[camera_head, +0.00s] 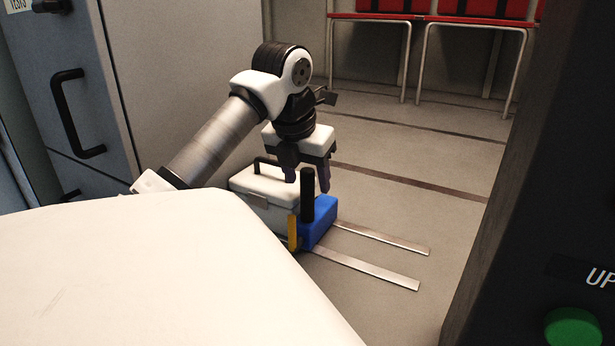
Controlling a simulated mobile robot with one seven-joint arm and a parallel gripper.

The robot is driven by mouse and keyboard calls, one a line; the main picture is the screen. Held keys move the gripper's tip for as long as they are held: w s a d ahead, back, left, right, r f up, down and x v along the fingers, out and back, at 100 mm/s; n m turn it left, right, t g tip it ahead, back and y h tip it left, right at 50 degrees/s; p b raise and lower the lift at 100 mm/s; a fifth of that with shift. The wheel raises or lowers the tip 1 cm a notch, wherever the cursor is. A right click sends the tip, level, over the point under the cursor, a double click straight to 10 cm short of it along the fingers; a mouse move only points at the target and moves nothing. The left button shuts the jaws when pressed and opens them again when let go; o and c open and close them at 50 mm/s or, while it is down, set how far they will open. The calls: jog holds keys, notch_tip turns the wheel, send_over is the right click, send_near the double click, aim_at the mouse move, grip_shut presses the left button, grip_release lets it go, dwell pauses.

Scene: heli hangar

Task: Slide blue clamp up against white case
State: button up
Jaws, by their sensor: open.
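The blue clamp (319,218) sits on the floor, with a black upright post (307,196) and a yellow piece (292,233) on its left side. The white case (262,189), with a black handle on top, is directly to its left. The clamp and case look very close, but I cannot tell if they touch. My gripper (306,183) points down over the right end of the case, near the top of the black post. Its jaws are open. Whether the post lies between the fingers or in front of them is unclear.
Two flat metal strips (372,270) run along the floor to the right of the clamp. Red seats (438,20) on metal legs stand at the back. A grey cabinet (90,95) is at left. A dark panel with a green button (572,327) borders the right.

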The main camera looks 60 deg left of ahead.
jog(key=p+v, duration=0.3)
jog(key=v, duration=0.4)
dwell(0.4)
jog(key=shift+s, duration=0.15)
dwell(0.3)
